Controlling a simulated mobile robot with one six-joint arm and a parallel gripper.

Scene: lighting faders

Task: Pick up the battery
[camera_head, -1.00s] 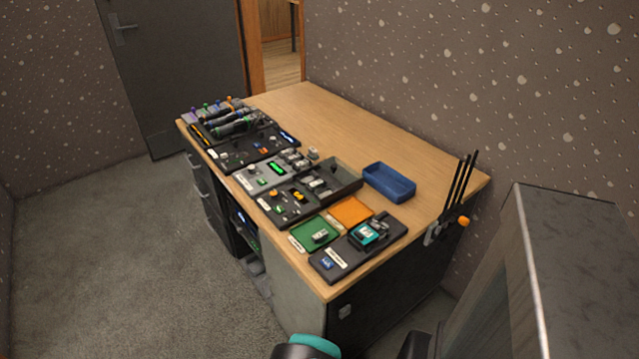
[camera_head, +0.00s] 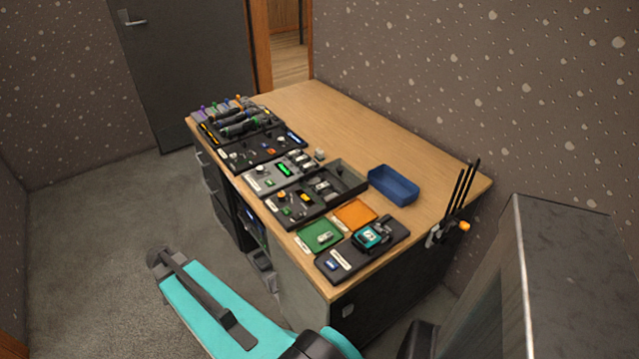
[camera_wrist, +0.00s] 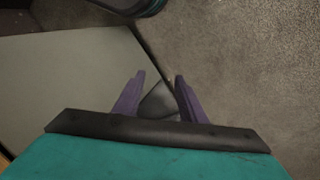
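I cannot tell for sure which object is the battery. A teal-and-black block (camera_head: 369,236) sits on a black plate (camera_head: 344,262) at the near right end of the desk. A small pale block (camera_head: 325,237) lies on the green mat (camera_head: 311,231) to its left. In the wrist view, my gripper (camera_wrist: 159,82) has its two purple fingers apart, with no object visibly held. It faces a pale grey panel and the carpet; neither block shows there. In the head view my teal arm is in front of the desk, below its top, and the fingers cannot be made out.
An orange mat (camera_head: 355,212), a blue tray (camera_head: 393,184) and a dark tray (camera_head: 351,177) lie nearby on the wooden desk (camera_head: 340,125). Several control panels line its left side. Black rods (camera_head: 461,205) stand at the right edge. The desk's back is clear.

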